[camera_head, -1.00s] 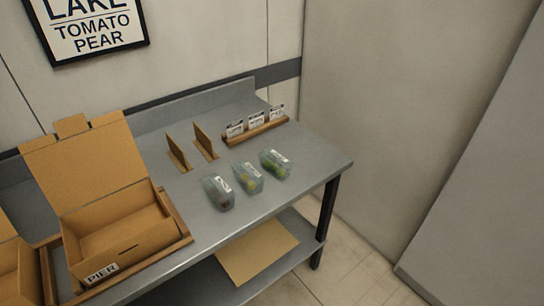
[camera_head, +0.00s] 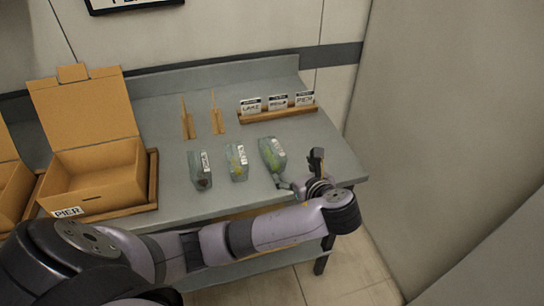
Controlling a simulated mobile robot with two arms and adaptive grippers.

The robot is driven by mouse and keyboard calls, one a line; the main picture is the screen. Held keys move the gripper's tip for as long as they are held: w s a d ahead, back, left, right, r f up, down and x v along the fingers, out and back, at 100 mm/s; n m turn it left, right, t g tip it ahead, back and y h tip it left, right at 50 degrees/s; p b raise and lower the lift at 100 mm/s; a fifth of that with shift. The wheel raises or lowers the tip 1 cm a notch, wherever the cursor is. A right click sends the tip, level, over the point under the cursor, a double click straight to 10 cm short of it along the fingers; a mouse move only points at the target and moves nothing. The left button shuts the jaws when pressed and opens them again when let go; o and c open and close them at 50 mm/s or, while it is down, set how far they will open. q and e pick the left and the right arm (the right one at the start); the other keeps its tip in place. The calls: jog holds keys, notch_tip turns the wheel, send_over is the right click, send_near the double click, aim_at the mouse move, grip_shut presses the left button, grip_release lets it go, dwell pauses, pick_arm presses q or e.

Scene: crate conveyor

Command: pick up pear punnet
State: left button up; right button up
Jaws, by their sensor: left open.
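Three clear punnets stand in a row on the grey table (camera_head: 170,205). The right punnet (camera_head: 272,153) holds green fruit, the middle punnet (camera_head: 237,161) yellowish fruit, and the left punnet (camera_head: 200,170) something dark red. Their labels are too small to read, so I cannot be sure which holds pears; the gripper is nearest the green one. My left gripper (camera_head: 297,168) is open and empty, at the near right of the green punnet. One finger is close to that punnet's lower end; I cannot tell whether it touches. My right gripper is not in view.
An open cardboard box labelled PIER (camera_head: 95,178) stands in a wooden frame at left, beside another box (camera_head: 12,190). Two upright dividers (camera_head: 217,121) and a wooden card rack (camera_head: 280,115) stand behind the punnets. A wall rises beyond the table's right edge.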

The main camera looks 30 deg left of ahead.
pick_arm(q)
notch_tip(320, 180, up, 3)
jog(key=m+y, duration=0.1)
jog(key=b, duration=0.2)
send_near(271, 143)
jog(key=x, duration=0.4)
jog(key=shift+w, duration=0.3)
jog(key=shift+s+p+x, duration=0.1)
jog(key=shift+p+x, duration=0.2)
jog(key=shift+x, duration=1.3)
jog(key=shift+s+p+x, duration=0.15)
jog(key=shift+p+x, duration=0.15)
jog(key=shift+x, duration=1.25)
jog(key=shift+f, duration=0.1)
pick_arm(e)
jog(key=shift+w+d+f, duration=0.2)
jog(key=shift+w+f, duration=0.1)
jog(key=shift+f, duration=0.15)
pick_arm(q)
jog(key=shift+c, duration=0.5)
jog(key=c, duration=1.2)
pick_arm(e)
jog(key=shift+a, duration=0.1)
pick_arm(q)
jog(key=shift+o, duration=0.2)
